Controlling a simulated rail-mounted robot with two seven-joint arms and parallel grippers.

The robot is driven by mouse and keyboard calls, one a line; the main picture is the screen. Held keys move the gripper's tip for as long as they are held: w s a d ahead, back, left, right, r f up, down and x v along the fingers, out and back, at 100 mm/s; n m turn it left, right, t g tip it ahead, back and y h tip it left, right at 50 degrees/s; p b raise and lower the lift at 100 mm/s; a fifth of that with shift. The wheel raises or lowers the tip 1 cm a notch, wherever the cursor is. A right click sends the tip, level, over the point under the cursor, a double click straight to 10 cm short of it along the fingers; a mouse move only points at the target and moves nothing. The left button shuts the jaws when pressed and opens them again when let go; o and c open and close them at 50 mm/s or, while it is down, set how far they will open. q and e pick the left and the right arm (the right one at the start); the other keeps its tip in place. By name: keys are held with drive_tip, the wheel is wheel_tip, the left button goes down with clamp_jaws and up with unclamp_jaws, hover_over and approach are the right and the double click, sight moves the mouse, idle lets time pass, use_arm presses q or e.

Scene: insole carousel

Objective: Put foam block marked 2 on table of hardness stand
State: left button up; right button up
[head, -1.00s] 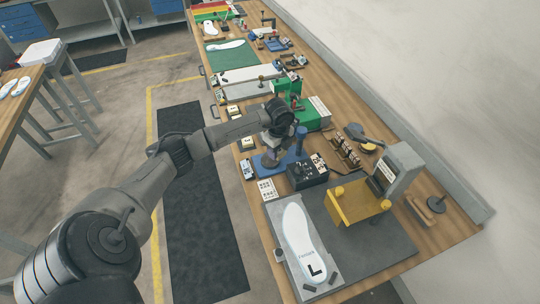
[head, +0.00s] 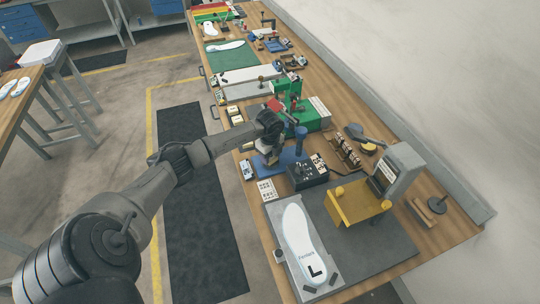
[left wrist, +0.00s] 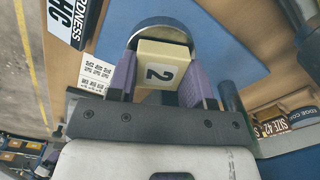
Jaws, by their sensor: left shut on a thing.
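The cream foam block marked 2 (left wrist: 162,72) shows in the left wrist view between the purple fingers of my left gripper (left wrist: 165,85), which is shut on it. The block overlaps the round silver table (left wrist: 165,27) of the hardness stand in this view. I cannot tell whether the block touches the table. In the head view the blue hardness stand (head: 291,155) stands on the bench, with its blue post (head: 301,133) to the right of my left gripper (head: 268,154). The gripper hides much of the stand's table there. My right gripper is not in view.
A dark box (head: 307,175) stands just right of the stand. A white card with printed marks (head: 267,190) lies in front. A green device (head: 313,118) stands behind.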

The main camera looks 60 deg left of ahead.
use_arm(q)
drive_tip(key=shift+f, duration=0.2)
drive_tip(key=o, duration=0.9)
drive_tip(key=shift+r, duration=0.1)
wheel_tip(320, 180, up, 12)
drive_tip(key=shift+r+p, duration=0.15)
drive_tip(key=shift+p, duration=0.25)
